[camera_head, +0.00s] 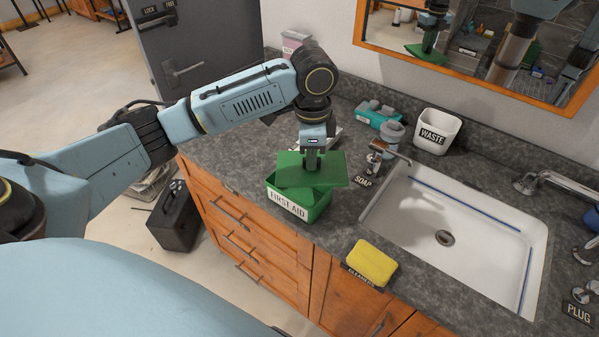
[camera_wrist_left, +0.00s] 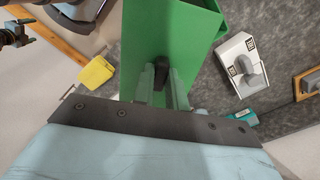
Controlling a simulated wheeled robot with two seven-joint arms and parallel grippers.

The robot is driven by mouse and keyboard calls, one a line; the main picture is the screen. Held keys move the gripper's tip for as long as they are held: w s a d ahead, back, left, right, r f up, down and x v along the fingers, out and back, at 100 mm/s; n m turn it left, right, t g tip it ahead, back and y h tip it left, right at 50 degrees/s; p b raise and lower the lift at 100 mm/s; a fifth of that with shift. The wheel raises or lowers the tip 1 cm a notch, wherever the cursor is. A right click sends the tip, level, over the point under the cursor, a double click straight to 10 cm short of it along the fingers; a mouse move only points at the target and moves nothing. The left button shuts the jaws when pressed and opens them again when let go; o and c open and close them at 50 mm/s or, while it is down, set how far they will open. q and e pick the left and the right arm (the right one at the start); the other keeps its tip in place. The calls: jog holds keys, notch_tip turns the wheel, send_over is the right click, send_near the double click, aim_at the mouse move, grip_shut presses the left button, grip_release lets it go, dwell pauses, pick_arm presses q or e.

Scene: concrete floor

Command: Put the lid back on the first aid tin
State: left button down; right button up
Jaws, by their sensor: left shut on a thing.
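My left gripper (camera_head: 312,163) is shut on the small dark knob (camera_wrist_left: 160,78) of the green lid (camera_head: 333,172). In the wrist view the lid (camera_wrist_left: 148,35) lies beneath the fingers. The green first aid tin (camera_head: 291,205), with a white "FIRST AID" label, stands on the counter below the lid. The lid is over the tin but turned and offset from it, toward the right and back. Part of the tin's open inside shows below the lid's edge. I cannot tell how large the gap is. My right gripper is not in view.
A white sink (camera_head: 478,225) is to the right, with a soap dispenser (camera_head: 376,155) beside its left edge. A yellow sponge (camera_head: 372,262) lies at the front. A waste bin (camera_head: 437,132) and a teal holder (camera_head: 371,117) stand behind. A mirror (camera_head: 470,50) hangs on the wall.

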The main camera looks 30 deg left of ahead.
aim_at(299, 156)
pick_arm(q)
jog(key=a+m+p, duration=0.1)
jog(key=r+m+p, duration=0.1)
jog(key=m, duration=0.1)
jog(key=w+a+r+m+p, duration=0.1)
jog(key=m, duration=0.1)
jog(key=shift+a, duration=0.35)
jog(key=shift+w+a+r+m+p, duration=0.1)
jog(key=shift+w+a+m+p, duration=0.1)
jog(key=shift+a+m+p, duration=0.45)
jog(key=shift+m, duration=0.45)
notch_tip(299, 156, down, 6)
jog(key=shift+r, duration=0.2)
jog(key=shift+f, duration=2.25)
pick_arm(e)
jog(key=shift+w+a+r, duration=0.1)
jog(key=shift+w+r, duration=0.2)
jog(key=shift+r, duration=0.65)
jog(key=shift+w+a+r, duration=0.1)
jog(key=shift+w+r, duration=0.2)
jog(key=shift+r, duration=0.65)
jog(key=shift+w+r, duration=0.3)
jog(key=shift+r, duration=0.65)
pick_arm(q)
jog(key=shift+f, duration=0.1)
jog(key=c, duration=1.4)
grip_release()
